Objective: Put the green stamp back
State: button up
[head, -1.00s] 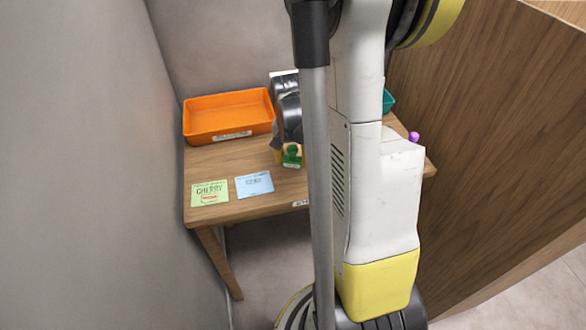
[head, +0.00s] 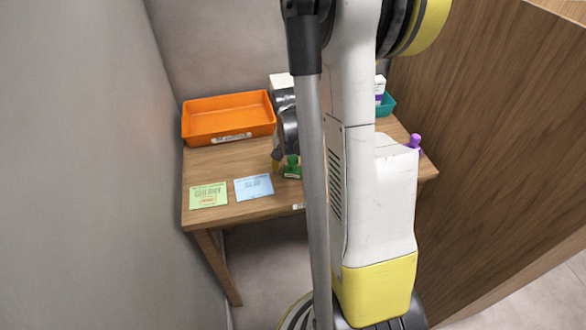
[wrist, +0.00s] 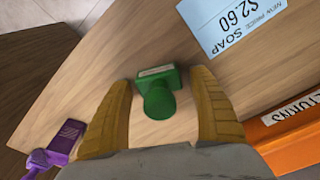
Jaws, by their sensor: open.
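The green stamp (head: 291,171) stands upright on the wooden table, near its front edge and right of the blue card. In the wrist view the green stamp (wrist: 158,96) lies between the two yellow fingers of my gripper (wrist: 161,82). The fingers are open, with a visible gap on each side of the stamp. In the head view my gripper (head: 277,160) is low at the stamp's left, partly hidden behind my arm.
A blue price card (head: 254,188) and a green card (head: 208,196) lie at the left front. An orange tray (head: 228,117) stands at the back left. A purple stamp (head: 414,141) is at the right edge, near a teal tray (head: 388,105). My arm hides the table's middle.

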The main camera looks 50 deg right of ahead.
aim_at(292, 160)
jog(key=r+p, duration=0.1)
jog(key=r, duration=0.3)
jog(key=r+p, duration=0.2)
jog(key=r, duration=0.2)
jog(key=a+r+p, duration=0.1)
jog(key=r+p, duration=0.1)
jog(key=r, duration=0.1)
jog(key=shift+s+a+r, duration=0.1)
jog(key=shift+s+r, duration=0.3)
jog(key=shift+a+r, duration=0.15)
jog(key=shift+r, duration=0.1)
jog(key=s+a+r+n+t, duration=0.1)
jog(key=a+r+n+t, duration=0.1)
jog(key=a, duration=0.6)
jog(key=s+a+r+n+t, duration=0.2)
jog(key=a+r+n, duration=0.3)
jog(key=a, duration=0.3)
jog(key=s+a+r+n+t+y, duration=0.1)
jog(key=a+r+n, duration=0.3)
jog(key=a, duration=0.4)
jog(key=shift+s+a+r+n+t, duration=0.25)
jog(key=shift+s+n+t, duration=0.2)
jog(key=shift+t, duration=0.25)
